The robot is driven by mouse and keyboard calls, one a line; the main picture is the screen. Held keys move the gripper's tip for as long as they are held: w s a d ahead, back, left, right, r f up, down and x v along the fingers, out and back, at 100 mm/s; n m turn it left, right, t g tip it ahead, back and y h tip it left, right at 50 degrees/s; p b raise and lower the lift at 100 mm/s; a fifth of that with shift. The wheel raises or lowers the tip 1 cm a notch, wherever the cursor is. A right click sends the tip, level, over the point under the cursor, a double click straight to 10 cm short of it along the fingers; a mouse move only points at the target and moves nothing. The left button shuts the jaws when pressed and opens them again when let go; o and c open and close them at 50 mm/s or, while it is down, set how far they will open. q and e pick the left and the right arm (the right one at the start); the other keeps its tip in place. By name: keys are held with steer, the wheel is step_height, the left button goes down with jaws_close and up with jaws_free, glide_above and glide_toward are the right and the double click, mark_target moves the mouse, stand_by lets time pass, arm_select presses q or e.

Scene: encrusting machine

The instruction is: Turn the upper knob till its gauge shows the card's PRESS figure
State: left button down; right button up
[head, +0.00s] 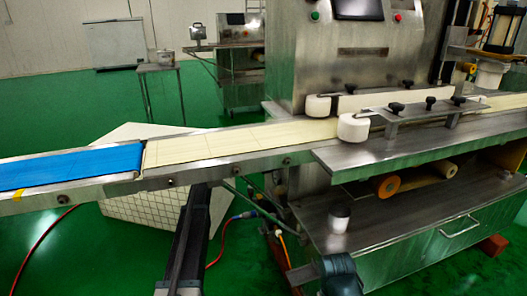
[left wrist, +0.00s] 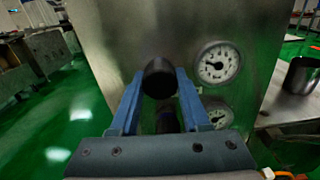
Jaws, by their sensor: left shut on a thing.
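In the left wrist view, the black upper knob (left wrist: 160,76) stands out from a steel panel. My left gripper (left wrist: 160,88) has its two blue fingers on either side of the knob and is shut on it. The upper gauge (left wrist: 218,62), a round white dial, is right of the knob. Its needle is small and its figures are too small to read. A second, lower gauge (left wrist: 220,114) sits below it, partly behind my right-hand finger. A dark lower knob (left wrist: 167,121) shows between the fingers. I see no card. My right gripper is not in view.
In the head view, a conveyor with a blue belt (head: 70,167) and a cream belt (head: 220,142) runs into the steel machine (head: 335,55). A white cup with a dark rim (head: 339,218) stands on the lower shelf. A dark metal cup (left wrist: 300,75) is right of the gauges.

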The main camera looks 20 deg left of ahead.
arm_select(q)
steer(key=m, duration=0.7)
steer(key=shift+w+a, duration=0.1)
steer(key=m, duration=0.6)
steer(key=shift+r+m, duration=0.15)
steer(key=shift+m, duration=0.15)
steer(key=m, duration=0.7)
steer(key=shift+r, duration=0.1)
steer(key=m, duration=0.3)
steer(key=shift+m, duration=2)
steer(key=shift+m+p, duration=0.3)
steer(key=c, duration=0.7)
jaws_free()
steer(key=shift+o, duration=0.2)
